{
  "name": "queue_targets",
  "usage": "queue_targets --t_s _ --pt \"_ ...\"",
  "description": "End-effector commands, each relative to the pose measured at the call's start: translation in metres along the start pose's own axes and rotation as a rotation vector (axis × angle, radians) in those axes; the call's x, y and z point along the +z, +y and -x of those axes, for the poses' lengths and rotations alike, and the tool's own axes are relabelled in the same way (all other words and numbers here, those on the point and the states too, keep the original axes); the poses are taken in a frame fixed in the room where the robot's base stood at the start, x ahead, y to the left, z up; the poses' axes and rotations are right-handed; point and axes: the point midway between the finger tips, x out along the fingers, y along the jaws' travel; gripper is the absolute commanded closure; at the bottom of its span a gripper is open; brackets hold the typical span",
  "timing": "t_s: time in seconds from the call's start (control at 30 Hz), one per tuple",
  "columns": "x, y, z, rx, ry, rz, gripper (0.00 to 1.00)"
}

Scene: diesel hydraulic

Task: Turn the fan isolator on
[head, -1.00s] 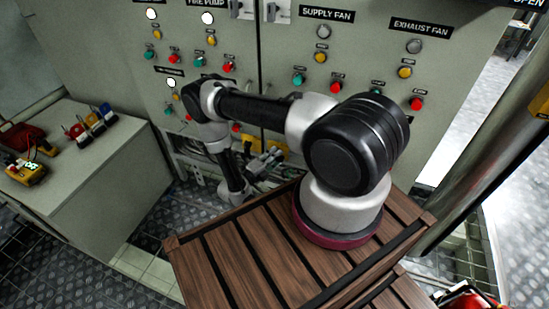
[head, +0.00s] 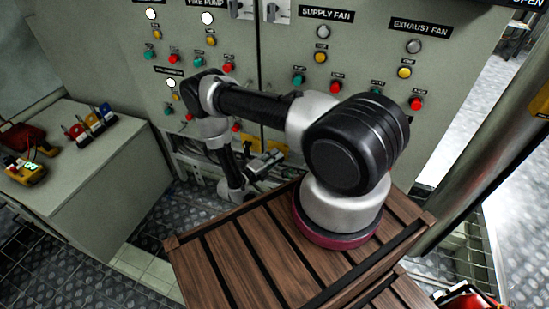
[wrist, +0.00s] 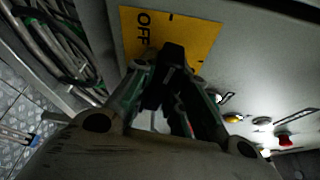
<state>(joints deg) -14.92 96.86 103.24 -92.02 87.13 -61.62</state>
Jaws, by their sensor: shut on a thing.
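The fan isolator shows in the wrist view as a yellow plate (wrist: 203,40) marked OFF with a black handle (wrist: 172,58) in front of it. My gripper (wrist: 168,88) is shut on the black handle, its two fingers on either side. The word OFF is to the handle's upper left in this view. The rest of the plate's marking is hidden, and I cannot tell the handle's exact angle. In the head view, my gripper (head: 264,164) is low at the cabinet front, beside a small visible part of the yellow plate (head: 276,148).
The grey cabinet (head: 370,70) carries several lamps and buttons, labelled SUPPLY FAN and EXHAUST FAN. Cables (wrist: 62,40) run beside the yellow plate. A wooden crate top (head: 230,260) lies under my arm. A grey bench (head: 95,165) with small devices stands left.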

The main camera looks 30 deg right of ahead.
Motion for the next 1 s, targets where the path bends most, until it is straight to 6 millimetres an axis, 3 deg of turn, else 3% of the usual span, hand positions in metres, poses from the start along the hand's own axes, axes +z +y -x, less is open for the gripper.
queue_targets --t_s 1.0 --pt "-0.0005 -0.0004 -0.0007 0.364 0.002 -0.875 1.00"
